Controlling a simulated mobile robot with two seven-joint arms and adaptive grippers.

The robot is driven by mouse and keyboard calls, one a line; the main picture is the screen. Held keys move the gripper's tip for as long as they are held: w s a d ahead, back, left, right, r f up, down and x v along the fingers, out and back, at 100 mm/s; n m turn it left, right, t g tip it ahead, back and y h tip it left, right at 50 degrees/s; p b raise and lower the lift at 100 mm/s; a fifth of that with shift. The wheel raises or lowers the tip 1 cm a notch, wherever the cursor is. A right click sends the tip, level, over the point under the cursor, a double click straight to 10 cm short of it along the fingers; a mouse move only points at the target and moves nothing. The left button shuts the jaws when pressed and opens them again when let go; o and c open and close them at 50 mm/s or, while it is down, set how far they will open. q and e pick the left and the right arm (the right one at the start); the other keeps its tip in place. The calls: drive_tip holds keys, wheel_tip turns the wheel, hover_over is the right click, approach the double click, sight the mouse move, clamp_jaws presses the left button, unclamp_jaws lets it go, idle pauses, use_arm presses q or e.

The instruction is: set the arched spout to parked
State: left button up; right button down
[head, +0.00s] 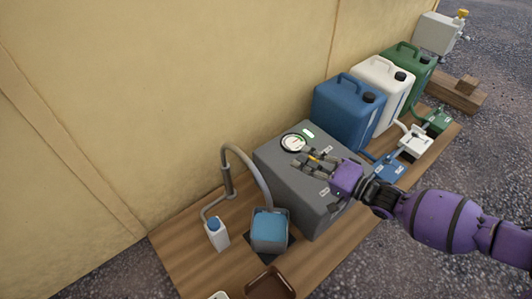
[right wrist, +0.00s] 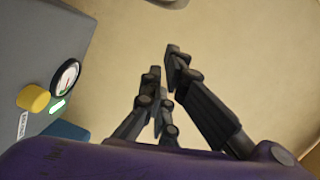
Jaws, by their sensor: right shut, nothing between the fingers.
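The arched spout (head: 248,160) is a grey curved tube at the left of the grey box. It rises from an upright sleeve (head: 228,180) and bends over to the right, its end coming down at a square grey vessel with a blue top (head: 269,229). My right gripper (head: 308,164) is in front of the top of the grey box (head: 285,166), apart from the spout and to its right. It is shut and empty; its dark fingers (right wrist: 166,62) also show in the right wrist view, where the spout is not seen. My left gripper is not in view.
The box carries a round gauge (head: 293,143) and a yellow knob (right wrist: 33,98). Blue (head: 345,112), white (head: 380,85) and green (head: 407,65) canisters line the wall. A brown tray (head: 270,285) lies in front.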

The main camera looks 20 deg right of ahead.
drive_tip(key=w+a+m+b, duration=0.1)
drive_tip(key=w+a+b, duration=0.3)
drive_tip(key=a, duration=0.5)
drive_tip(key=w, duration=0.2)
drive_tip(key=shift+w+a+f, duration=0.3)
drive_tip(key=shift+a+f, duration=0.05)
drive_tip(key=shift+f, duration=0.05)
